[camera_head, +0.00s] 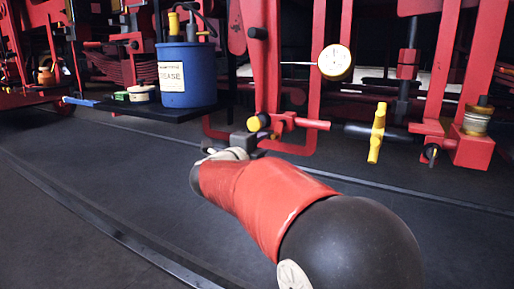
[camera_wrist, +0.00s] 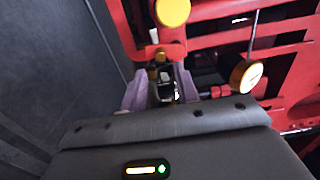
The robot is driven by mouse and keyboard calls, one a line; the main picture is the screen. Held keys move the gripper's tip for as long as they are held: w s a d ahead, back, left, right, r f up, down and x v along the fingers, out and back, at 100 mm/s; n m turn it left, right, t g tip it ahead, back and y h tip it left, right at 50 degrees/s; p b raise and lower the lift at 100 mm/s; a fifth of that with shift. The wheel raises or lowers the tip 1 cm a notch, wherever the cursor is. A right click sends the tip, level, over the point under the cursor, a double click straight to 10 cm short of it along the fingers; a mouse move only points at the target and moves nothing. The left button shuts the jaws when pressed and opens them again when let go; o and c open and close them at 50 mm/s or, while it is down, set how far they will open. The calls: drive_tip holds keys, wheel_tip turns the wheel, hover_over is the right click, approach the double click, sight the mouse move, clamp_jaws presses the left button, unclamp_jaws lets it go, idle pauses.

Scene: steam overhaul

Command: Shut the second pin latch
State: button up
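My gripper (camera_wrist: 164,72) is at a red latch fitting (camera_wrist: 159,50) with a small yellow-tipped part, low on the red frame. Its pale lilac fingers stand on either side of a dark part in the wrist view. I cannot tell whether they grip it. In the head view my gripper (camera_head: 243,143) is beside a yellow-ended red rod (camera_head: 310,124), and its fingertips are hard to make out. Which fitting is the second pin latch is unclear.
A yellow-rimmed dial (camera_head: 335,62) and a yellow cross handle (camera_head: 377,132) are to the right of my gripper. A blue grease bucket (camera_head: 187,75) stands on a dark shelf (camera_head: 120,106) at left. Red frame bars stand close behind. The dark floor in front is clear.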

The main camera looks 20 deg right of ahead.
sight(272, 137)
drive_tip(key=shift+p+x, duration=0.55)
drive_tip(key=shift+x, duration=2.9)
drive_tip(key=shift+c, duration=0.4)
clamp_jaws()
drive_tip(key=shift+a, duration=0.1)
drive_tip(key=shift+w+a+r+p, duration=0.2)
drive_tip(key=shift+w+a+p, duration=0.1)
drive_tip(key=shift+w, duration=0.1)
drive_tip(key=shift+r, duration=0.1)
drive_tip(key=shift+w+a+r+p, duration=0.25)
drive_tip(key=shift+w+r+p, duration=0.15)
drive_tip(key=shift+p, duration=0.15)
drive_tip(key=shift+r, duration=0.1)
